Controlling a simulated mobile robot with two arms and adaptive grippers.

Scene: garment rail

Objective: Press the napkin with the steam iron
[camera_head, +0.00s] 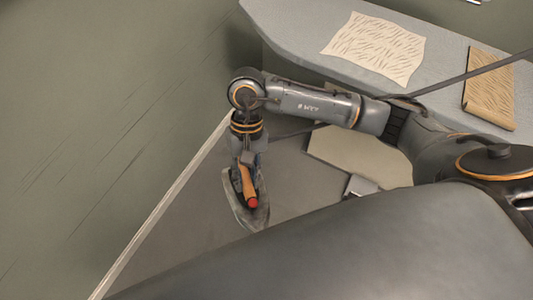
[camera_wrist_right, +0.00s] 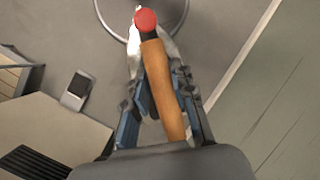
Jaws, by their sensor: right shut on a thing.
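The napkin (camera_head: 374,47) is a cream, wrinkled cloth lying on the grey ironing board (camera_head: 290,32), at the top of the head view. The steam iron (camera_head: 243,212) has a grey body, an orange-brown handle and a red knob. My right gripper (camera_head: 247,162) is shut on its handle, which also shows in the right wrist view (camera_wrist_right: 165,90). The iron is held over the grey floor, apart from the board and the napkin. Much of its body is hidden in the wrist view. My left gripper is in neither view.
A brown patterned cloth (camera_head: 489,88) lies on the board at the right. A thin dark cord or rod crosses the board's right part. A green wall (camera_head: 100,130) with a pale skirting strip (camera_head: 165,200) stands at the left. A thin ring (camera_wrist_right: 100,18) shows below the iron.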

